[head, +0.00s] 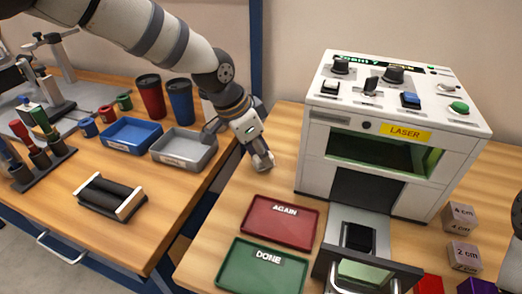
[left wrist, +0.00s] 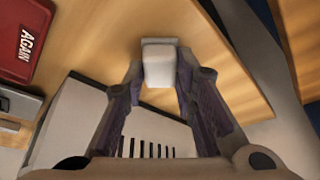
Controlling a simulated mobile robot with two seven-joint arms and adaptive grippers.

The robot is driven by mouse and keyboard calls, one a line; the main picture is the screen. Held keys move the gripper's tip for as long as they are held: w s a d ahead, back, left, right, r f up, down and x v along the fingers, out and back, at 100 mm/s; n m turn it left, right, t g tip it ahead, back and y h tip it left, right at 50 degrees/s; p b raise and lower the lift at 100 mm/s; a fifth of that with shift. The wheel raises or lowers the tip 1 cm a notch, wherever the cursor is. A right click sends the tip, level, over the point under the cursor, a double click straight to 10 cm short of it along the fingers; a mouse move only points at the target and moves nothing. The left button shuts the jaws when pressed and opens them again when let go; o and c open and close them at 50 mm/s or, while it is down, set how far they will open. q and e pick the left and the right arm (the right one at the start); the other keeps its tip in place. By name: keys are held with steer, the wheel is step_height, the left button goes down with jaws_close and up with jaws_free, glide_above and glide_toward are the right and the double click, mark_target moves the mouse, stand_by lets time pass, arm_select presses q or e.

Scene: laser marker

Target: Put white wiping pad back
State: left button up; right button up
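The white wiping pad (left wrist: 158,64) is a small white block between the fingertips of my left gripper (left wrist: 160,70) in the left wrist view. Both fingers appear to touch its sides, so the gripper looks shut on it. The pad is hard to make out there. My right gripper is not in view; only a dark piece of my right arm shows at the right edge.
A grey bin (head: 168,159) and a blue bin (head: 117,147) stand on the left table, with red and blue cups behind. A green DONE tray (head: 235,280) lies in front of the AGAIN tray. A gap separates the tables. Marked cubes (head: 461,216) stand right of the machine.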

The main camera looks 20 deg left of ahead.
arm_select(q)
steer(key=shift+o, duration=1.3)
steer(key=shift+r, duration=0.4)
steer(key=p+v, duration=0.1)
steer(key=v, duration=1)
steer(key=shift+s+a+r+p, duration=0.15)
steer(key=shift+s+r+p, duration=0.05)
steer(key=shift+p, duration=0.1)
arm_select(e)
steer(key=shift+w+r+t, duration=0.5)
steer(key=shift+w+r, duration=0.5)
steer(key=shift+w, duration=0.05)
